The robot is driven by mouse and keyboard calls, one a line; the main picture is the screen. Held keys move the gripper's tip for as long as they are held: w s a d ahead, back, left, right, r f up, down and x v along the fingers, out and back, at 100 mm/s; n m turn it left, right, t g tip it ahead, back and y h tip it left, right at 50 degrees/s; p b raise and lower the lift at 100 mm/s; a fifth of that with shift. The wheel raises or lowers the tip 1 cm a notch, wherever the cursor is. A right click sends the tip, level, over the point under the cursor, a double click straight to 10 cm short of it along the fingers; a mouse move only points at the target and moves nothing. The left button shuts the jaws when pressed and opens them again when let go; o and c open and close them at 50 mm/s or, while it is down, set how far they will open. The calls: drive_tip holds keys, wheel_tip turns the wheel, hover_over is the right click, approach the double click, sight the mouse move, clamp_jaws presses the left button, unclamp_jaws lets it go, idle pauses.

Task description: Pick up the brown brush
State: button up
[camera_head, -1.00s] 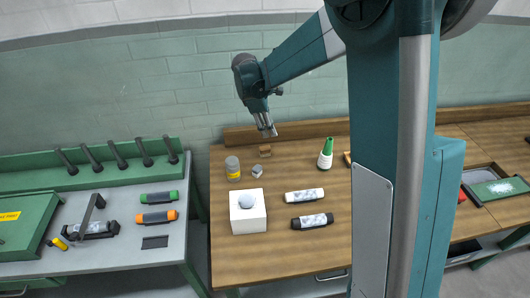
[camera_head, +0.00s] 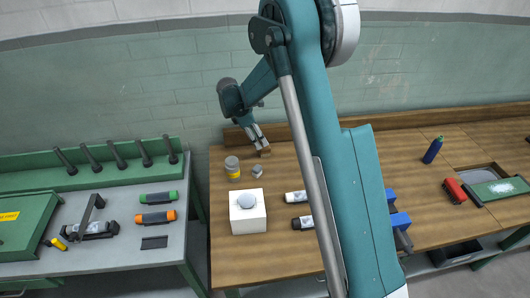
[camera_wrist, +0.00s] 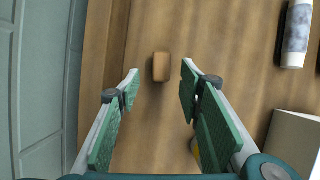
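A small brown block-shaped object, which looks like the brown brush (camera_head: 264,152), stands near the back edge of the wooden table. In the wrist view the brown brush (camera_wrist: 161,67) lies ahead of my gripper, in line with the gap between the fingers. My gripper (camera_wrist: 160,80) is open with nothing between its pads. In the head view my gripper (camera_head: 258,143) points down just above and behind the brush. I cannot tell how large the remaining gap to it is. Bristles cannot be made out.
A jar with a yellow label (camera_head: 233,167) and a small grey piece (camera_head: 257,171) stand close by. A white box (camera_head: 248,212) is further forward. The wooden back ledge (camera_head: 232,137) is close behind.

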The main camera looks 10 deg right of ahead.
sight(265, 148)
drive_tip(key=shift+x, duration=1.25)
drive_tip(key=shift+x, duration=2.6)
drive_tip(key=shift+s, duration=0.1)
drive_tip(key=c, duration=1)
